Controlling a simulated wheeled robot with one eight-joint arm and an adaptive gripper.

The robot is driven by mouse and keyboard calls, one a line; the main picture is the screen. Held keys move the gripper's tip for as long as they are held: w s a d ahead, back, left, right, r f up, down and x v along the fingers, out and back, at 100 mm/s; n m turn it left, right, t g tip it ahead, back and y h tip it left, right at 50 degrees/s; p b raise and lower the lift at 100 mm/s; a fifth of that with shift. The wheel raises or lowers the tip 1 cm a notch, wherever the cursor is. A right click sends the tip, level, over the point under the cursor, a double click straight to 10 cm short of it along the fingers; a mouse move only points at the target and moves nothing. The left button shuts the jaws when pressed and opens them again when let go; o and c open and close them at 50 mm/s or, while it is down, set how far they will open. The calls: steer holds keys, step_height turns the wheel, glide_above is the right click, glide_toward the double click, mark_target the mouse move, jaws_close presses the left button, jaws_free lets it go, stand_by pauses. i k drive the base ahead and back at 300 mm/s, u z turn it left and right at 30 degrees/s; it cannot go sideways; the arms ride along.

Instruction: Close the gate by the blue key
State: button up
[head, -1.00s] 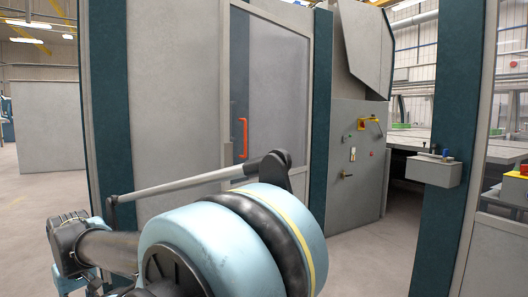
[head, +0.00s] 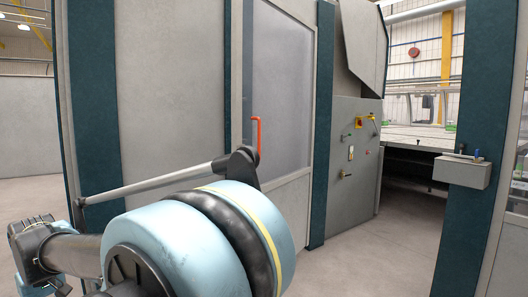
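The gate (head: 283,90) is a grey-framed panel with a clear window, left of centre. A red-orange upright handle (head: 256,134) is on its left part. An open gap lies between the teal post (head: 323,130) at the gate's right and another teal post (head: 455,220) further right. A grey box (head: 461,173) is fixed to that right post, with a small blue piece (head: 477,155), perhaps the blue key, on top. My arm fills the lower left and covers the gate's lower left part.
A grey machine cabinet (head: 350,190) with levers and knobs stands behind the gap. A table-like bed (head: 420,137) extends behind it to the right. Bare floor (head: 370,260) runs through the gap. A fence panel (head: 510,235) stands at the right edge.

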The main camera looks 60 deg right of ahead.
mark_target(292, 193)
steer(key=z, duration=0.05)
steer(key=i, duration=2.3)
steer(key=z, duration=3.3)
steer(key=i, duration=1)
steer(key=u, duration=0.05)
